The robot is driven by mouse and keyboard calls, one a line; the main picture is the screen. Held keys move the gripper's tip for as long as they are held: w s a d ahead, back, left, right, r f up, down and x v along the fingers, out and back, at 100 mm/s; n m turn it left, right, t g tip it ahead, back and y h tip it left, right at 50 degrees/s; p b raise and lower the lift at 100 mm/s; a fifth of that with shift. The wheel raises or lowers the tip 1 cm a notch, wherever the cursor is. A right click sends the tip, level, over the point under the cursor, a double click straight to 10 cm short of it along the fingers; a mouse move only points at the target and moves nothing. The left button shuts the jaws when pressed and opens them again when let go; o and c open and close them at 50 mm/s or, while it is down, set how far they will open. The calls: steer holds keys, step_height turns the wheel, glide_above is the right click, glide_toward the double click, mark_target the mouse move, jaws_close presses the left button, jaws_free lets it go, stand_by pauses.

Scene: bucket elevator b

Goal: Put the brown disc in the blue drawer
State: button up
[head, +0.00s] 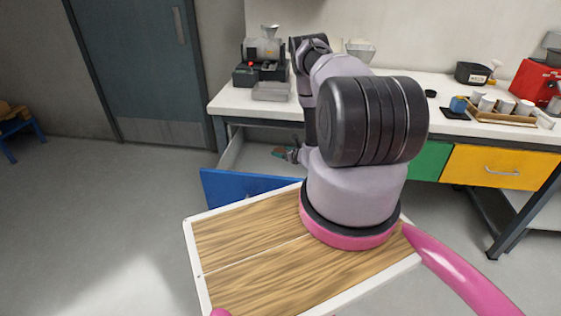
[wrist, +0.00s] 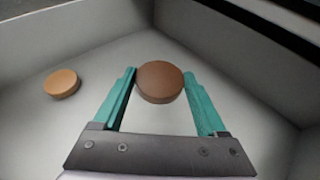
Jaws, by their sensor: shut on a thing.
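The brown disc (wrist: 160,82) is between the two teal fingers of my gripper (wrist: 158,76) in the wrist view. My gripper is shut on it. The disc is inside the pale walls of the blue drawer (wrist: 75,45); whether it touches the floor I cannot tell. In the head view the blue drawer (head: 240,188) is pulled open below the worktop, and my gripper (head: 281,153) is down inside it. My arm hides the drawer's right part.
A lighter orange-tan disc (wrist: 62,83) lies on the drawer floor to the left. A green drawer (head: 431,161) and a yellow drawer (head: 497,168) are under the worktop (head: 235,106) to the right.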

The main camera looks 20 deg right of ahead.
steer(key=shift+f, duration=2.25)
steer(key=shift+f, duration=0.6)
steer(key=o, duration=1.3)
steer(key=shift+r, duration=0.55)
steer(key=v, duration=0.7)
steer(key=shift+s+r, duration=0.2)
steer(key=shift+s, duration=0.05)
steer(key=shift+d, duration=0.1)
